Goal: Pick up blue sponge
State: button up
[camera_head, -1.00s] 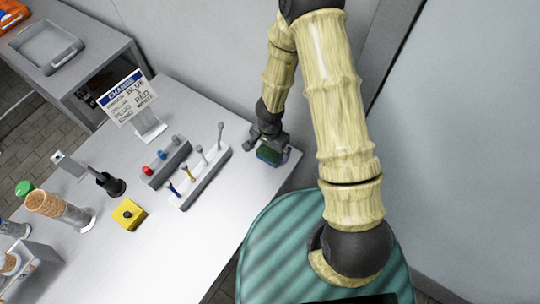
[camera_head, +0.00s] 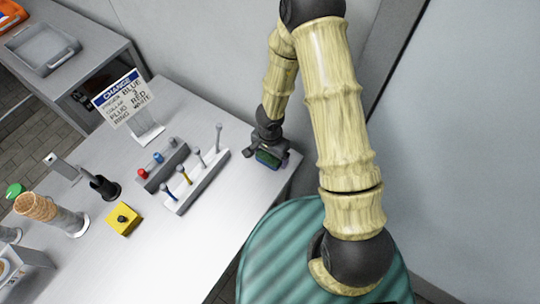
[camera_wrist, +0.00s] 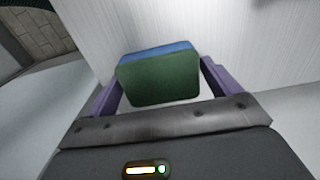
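The blue sponge (camera_head: 268,160) is at the right corner of the white table, just under my gripper (camera_head: 268,152). In the wrist view the sponge (camera_wrist: 160,80) shows a large green face and a blue strip along its upper edge. The two purple fingers of my gripper (camera_wrist: 160,80) stand on either side of the sponge, close to its left and right edges. A narrow gap shows at the lower right. I cannot tell whether both fingers press on it, or whether it rests on the table.
A rack with several pegs (camera_head: 197,180) and a rack with coloured plugs (camera_head: 162,168) stand left of my gripper. A sign (camera_head: 122,97) stands behind them. A yellow box (camera_head: 123,220) is nearer the front. A wall is close behind my gripper.

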jog(key=c, duration=0.7)
jog(key=shift+r, duration=0.1)
notch_tip(320, 180, up, 18)
jog(key=p, duration=2)
jog(key=o, duration=0.4)
jog(key=shift+c, duration=1.3)
